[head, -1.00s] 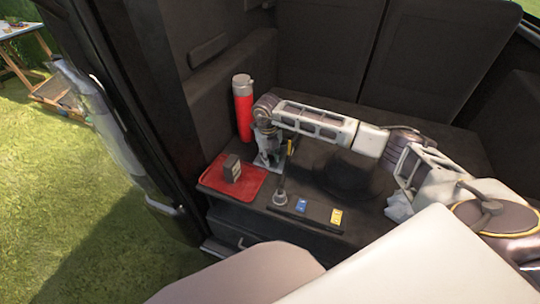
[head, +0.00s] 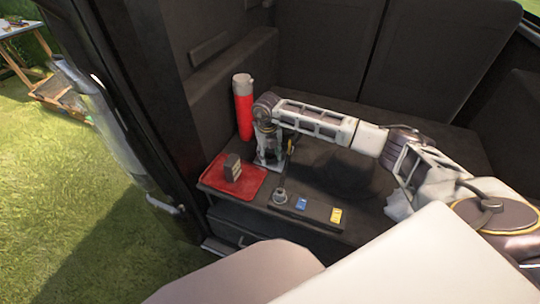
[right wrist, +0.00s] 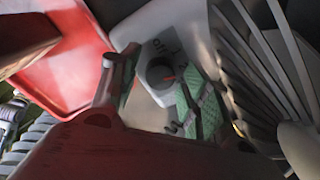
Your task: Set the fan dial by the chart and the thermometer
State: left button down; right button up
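In the right wrist view, a dark round dial (right wrist: 158,70) with a short red mark sits on a pale panel (right wrist: 150,30) with dark markings. My right gripper (right wrist: 153,92) is open, with green-padded fingers on either side of the dial; I cannot tell whether they touch it. In the head view, my right gripper (head: 270,160) points down just right of the red tray and hides the dial. A chart and a thermometer cannot be made out for certain. My left gripper is not in view.
A red tray (head: 216,186) holds a small dark box (head: 232,167). A red cylinder with a grey top (head: 244,105) stands behind. A dark strip (head: 317,208) with a grey knob (head: 280,196), a blue tag (head: 302,203) and a yellow tag (head: 336,215) lies in front.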

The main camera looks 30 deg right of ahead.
jog(key=shift+r, duration=0.6)
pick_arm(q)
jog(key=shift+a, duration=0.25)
pick_arm(e)
notch_tip(320, 180, up, 11)
jog(key=shift+a+f, duration=0.15)
jog(key=shift+a, duration=0.2)
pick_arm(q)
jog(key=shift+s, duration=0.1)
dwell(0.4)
pick_arm(e)
notch_tip(320, 180, up, 8)
jog(key=p, duration=0.8)
send_over(268, 157)
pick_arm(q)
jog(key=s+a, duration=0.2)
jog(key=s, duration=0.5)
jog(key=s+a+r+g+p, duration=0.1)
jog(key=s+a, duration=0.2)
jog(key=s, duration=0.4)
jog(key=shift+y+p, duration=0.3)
pick_arm(e)
jog(key=shift+r, duration=0.75)
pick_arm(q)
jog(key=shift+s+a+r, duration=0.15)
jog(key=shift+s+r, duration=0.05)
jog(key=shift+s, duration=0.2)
pick_arm(e)
jog(key=shift+r, duration=0.25)
